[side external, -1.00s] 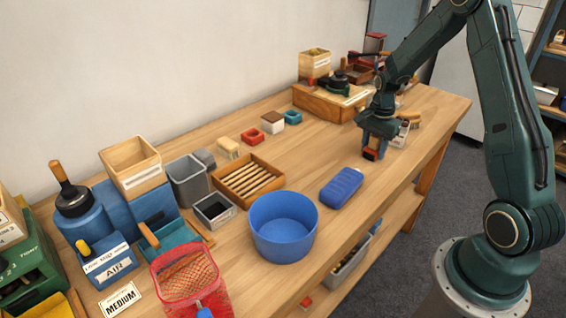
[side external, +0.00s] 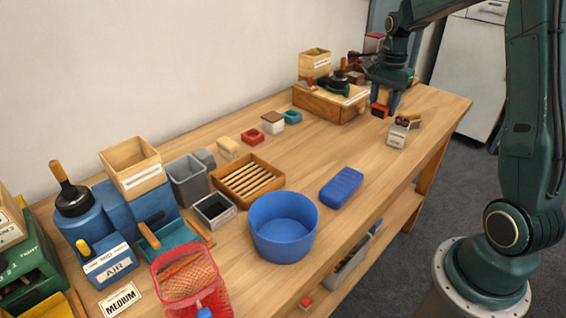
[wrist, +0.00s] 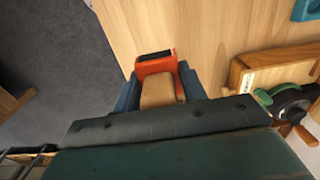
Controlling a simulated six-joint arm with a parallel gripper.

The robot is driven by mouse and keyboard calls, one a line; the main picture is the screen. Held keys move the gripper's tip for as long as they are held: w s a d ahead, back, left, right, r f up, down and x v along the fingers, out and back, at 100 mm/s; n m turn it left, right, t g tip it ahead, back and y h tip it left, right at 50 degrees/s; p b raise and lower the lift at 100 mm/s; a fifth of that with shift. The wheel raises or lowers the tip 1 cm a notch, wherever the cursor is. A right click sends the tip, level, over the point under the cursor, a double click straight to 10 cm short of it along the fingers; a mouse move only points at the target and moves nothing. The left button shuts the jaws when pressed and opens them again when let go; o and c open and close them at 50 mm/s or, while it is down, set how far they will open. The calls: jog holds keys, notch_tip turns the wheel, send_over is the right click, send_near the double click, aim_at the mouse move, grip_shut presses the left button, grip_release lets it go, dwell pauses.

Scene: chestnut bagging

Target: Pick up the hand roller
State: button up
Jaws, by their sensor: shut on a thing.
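My gripper (side external: 386,101) is at the far right part of the bench in the side view. It is shut on an orange-red and tan thing (side external: 379,111), which I take to be the hand roller. In the wrist view the roller's orange-red frame (wrist: 155,65) has a dark strip along its top edge, and a tan, wood-coloured part (wrist: 159,93) sits between my blue fingers. My gripper (wrist: 160,88) hides part of it. I cannot tell for sure whether it touches the bench.
A small labelled box of brown things (side external: 397,136) and a brush (side external: 414,119) stand near my gripper. A wooden box (side external: 325,104) with a dark and green device is to its left. A blue pad (side external: 341,188) and blue tub (side external: 283,228) are nearer. Bare bench lies between.

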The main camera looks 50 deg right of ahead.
aim_at(386, 89)
jog(key=shift+r, duration=2.9)
jog(key=shift+a, duration=0.15)
